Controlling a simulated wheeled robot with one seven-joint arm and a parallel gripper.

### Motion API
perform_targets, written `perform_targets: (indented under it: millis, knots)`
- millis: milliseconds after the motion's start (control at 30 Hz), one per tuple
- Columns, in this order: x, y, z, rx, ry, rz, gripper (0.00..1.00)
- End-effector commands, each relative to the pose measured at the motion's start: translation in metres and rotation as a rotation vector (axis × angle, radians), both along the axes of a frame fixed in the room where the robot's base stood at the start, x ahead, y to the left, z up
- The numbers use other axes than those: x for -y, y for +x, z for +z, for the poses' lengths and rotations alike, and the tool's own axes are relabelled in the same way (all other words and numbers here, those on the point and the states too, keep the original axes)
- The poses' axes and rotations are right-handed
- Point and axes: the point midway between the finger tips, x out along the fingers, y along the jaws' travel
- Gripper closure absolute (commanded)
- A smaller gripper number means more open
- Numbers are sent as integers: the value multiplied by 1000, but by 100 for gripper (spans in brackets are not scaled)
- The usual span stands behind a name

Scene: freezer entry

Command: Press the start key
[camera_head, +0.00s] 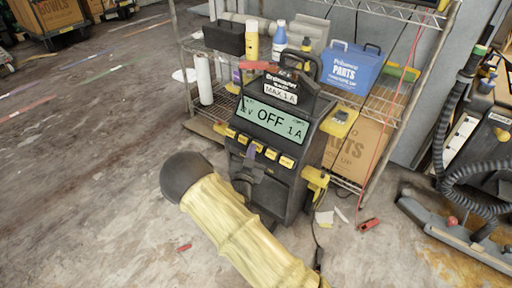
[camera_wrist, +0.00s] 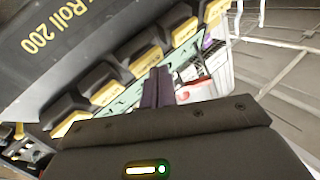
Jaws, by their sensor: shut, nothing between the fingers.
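The battery charger (camera_head: 272,140) stands upright in the middle of the head view, its display (camera_head: 273,119) reading "OFF 1A". A row of yellow keys (camera_head: 287,162) runs below the display. Their labels are too small to read, so I cannot tell which is the start key. My gripper (camera_head: 252,152) is shut and empty, its fingertips in front of the row near its middle. In the wrist view the shut fingers (camera_wrist: 157,85) point at the panel close to a middle key (camera_wrist: 146,62). I cannot tell whether they touch it.
Behind the charger is a wire shelf (camera_head: 392,101) with a blue parts box (camera_head: 352,67), bottles (camera_head: 279,42) and a cardboard box (camera_head: 357,146). A grey hose (camera_head: 437,137) and machine stand at right. Concrete floor (camera_head: 90,150) at left is largely clear.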

Motion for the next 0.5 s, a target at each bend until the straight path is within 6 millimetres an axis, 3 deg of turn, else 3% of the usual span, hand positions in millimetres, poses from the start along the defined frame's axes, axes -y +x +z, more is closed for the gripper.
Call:
perform_targets:
  millis: [500]
  knots:
    - [3, 4, -3, 0, 0, 0, 100]
